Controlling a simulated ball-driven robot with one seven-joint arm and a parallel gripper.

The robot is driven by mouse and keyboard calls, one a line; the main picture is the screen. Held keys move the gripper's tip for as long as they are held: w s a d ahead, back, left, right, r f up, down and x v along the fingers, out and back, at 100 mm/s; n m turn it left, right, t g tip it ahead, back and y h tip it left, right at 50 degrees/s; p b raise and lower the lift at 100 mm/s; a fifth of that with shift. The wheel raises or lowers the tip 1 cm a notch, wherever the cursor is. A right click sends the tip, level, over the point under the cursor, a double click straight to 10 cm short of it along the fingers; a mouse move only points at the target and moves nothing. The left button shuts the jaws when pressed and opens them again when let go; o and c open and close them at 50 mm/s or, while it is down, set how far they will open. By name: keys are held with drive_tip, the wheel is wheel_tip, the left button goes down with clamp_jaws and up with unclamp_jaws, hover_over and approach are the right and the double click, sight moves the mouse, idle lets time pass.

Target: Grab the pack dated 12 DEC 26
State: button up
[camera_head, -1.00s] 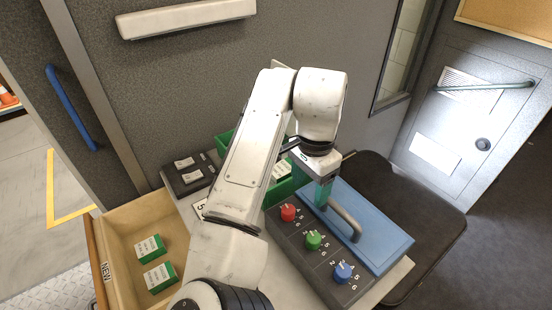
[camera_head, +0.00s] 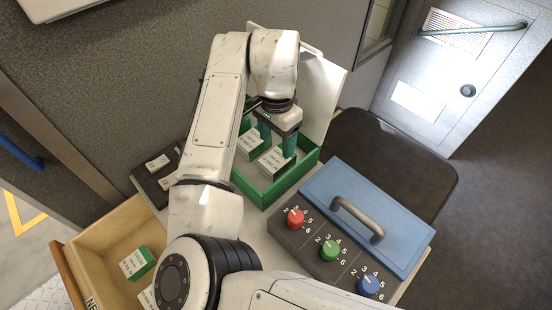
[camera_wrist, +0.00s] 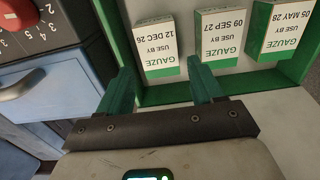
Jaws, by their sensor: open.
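The pack dated 12 DEC 26 (camera_wrist: 158,42) is a white-topped green gauze box, upside down at the left of a row in the wrist view. It appears to be the pack (camera_head: 275,162) nearest the dials in the head view. My gripper (camera_wrist: 161,84) is open and empty, its green fingers apart, close to this pack's near edge. The right fingertip is near the gap beside the pack dated 09 SEP 27 (camera_wrist: 219,35). In the head view my gripper (camera_head: 277,140) is over the green tray (camera_head: 293,182). My arm hides part of the tray.
A pack dated 05 MAY 28 (camera_wrist: 290,28) is farther right. Beside the tray are a dial panel (camera_head: 318,258) and a blue lid with a grey handle (camera_head: 357,219). A wooden drawer (camera_head: 98,262) holds more packs. A switch box (camera_head: 155,178) stands behind my arm.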

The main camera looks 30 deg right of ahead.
sight(277, 158)
drive_tip(key=shift+s+f+p, duration=0.1)
drive_tip(key=shift+f+p, duration=0.3)
drive_tip(key=shift+f, duration=2.65)
drive_tip(key=c, duration=0.7)
drive_tip(key=shift+r, duration=0.1)
